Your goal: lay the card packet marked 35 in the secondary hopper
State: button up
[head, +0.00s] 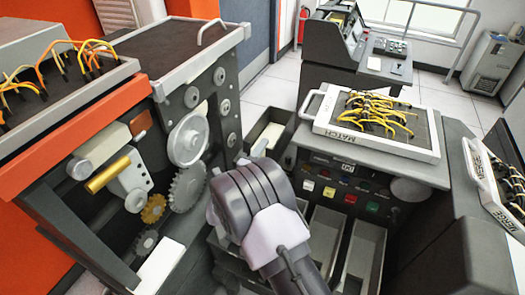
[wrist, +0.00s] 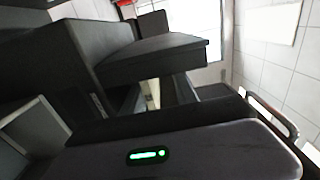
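No card packet with a readable 35 shows in either view. My arm fills the middle of the head view, and its links hide my gripper there. In the wrist view a dark housing with a green light, apparently the body of my gripper (wrist: 200,150), spans the bottom. A dark open hopper or bin (head: 268,133) with something pale inside stands just behind my arm. I cannot tell whether it is the secondary hopper. A narrow gap with a pale strip (wrist: 152,95) shows between dark machine parts in the wrist view.
A geared machine (head: 188,140) stands close on the left. A plugboard marked MATCH (head: 370,140) lies on the right machine, above colored buttons and open pockets (head: 365,255). Another plugboard (head: 500,175) is at the far right. Open floor (head: 285,85) lies behind.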

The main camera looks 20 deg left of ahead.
jog(key=s+a+p, duration=0.1)
jog(key=s+p, duration=0.4)
jog(key=s, duration=1.2)
jog(key=shift+s+a, duration=0.2)
